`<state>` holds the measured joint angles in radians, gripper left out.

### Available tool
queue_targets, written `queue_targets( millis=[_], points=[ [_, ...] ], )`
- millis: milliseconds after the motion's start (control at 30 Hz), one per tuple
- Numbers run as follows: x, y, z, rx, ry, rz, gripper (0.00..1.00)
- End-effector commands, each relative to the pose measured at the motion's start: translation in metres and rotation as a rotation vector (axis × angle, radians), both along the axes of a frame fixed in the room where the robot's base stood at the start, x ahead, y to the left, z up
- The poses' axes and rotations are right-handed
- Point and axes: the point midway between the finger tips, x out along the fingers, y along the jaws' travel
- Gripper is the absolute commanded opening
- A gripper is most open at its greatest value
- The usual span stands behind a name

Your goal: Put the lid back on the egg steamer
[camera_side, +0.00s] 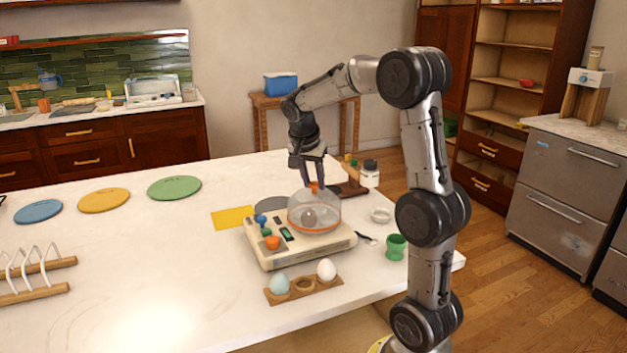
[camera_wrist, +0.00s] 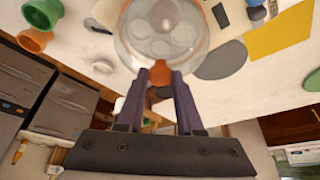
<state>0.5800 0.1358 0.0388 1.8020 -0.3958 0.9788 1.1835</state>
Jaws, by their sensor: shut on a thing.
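The egg steamer (camera_side: 300,250) is a cream base with coloured knobs and a green display, standing on the white counter. Its clear domed lid (camera_side: 330,208) has an orange rim and a small orange knob on top; the dome also fills the top of the wrist view (camera_wrist: 165,30). My gripper (camera_side: 314,183) points down over the dome with its fingers shut on the orange knob (camera_wrist: 160,75). The lid is at the round top of the base, looking level. I cannot tell whether its rim is fully seated. Something pale shows through the dome.
In front is a wooden egg holder (camera_side: 303,291) with a blue egg (camera_side: 279,285) and a white egg (camera_side: 326,269). A green egg cup (camera_side: 396,247) and white ring (camera_side: 380,215) are right. A yellow cloth (camera_side: 232,218) lies left; a jar (camera_side: 370,173) stands behind.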

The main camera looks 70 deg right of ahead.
Motion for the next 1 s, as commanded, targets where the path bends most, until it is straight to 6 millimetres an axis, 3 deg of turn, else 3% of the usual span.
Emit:
queue_targets(
  millis=[100,133,300,533,700,1000],
  points=[
    [0.0,-0.0001,0.0001,0.0,0.0,0.0,0.0],
    [0.0,-0.0001,0.0001,0.0,0.0,0.0,0.39],
    [0.0,0.0,-0.0001,0.0,0.0,0.0,0.7],
    [-0.0002,0.0002,-0.0006,0.001,0.001,0.0,0.72],
    [-0.0002,0.0002,-0.0006,0.001,0.001,0.0,1.0],
    [0.0,0.0,0.0021,0.0,0.0,0.0,1.0]
  ],
)
